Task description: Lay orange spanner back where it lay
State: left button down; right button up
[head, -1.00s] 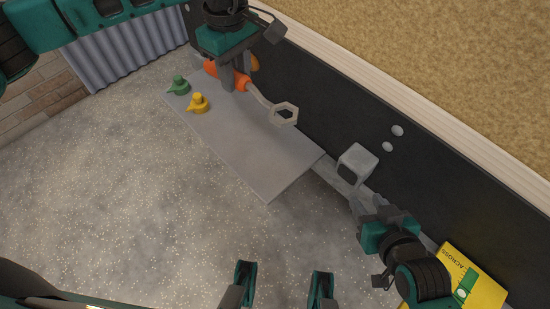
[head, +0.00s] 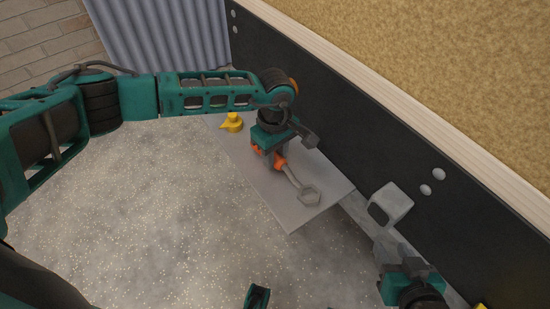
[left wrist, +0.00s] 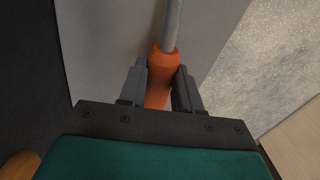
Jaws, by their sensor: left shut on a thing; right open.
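The orange spanner has an orange handle (head: 280,162) and a grey shaft ending in a ring (head: 310,196). My left gripper (head: 270,156) is shut on the handle, over the grey board (head: 292,220). In the left wrist view the handle (left wrist: 161,75) sits between the two fingers (left wrist: 160,90), with the shaft pointing away. The ring is over the board near its right end; I cannot tell whether it touches the board. My right gripper (head: 388,245) is open at the lower right, beside a grey bar; its fingertips are hard to make out.
A yellow knob-like piece (head: 232,122) stands at the board's far left end. A grey hollow block (head: 392,203) is at the right by the black wall panel (head: 330,110). Another orange thing (head: 294,84) is mostly hidden behind my left arm. The board's middle left is clear.

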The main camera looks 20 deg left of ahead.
pick_arm(q)
jog(key=shift+f, duration=0.65)
jog(key=c, duration=0.8)
grip_release()
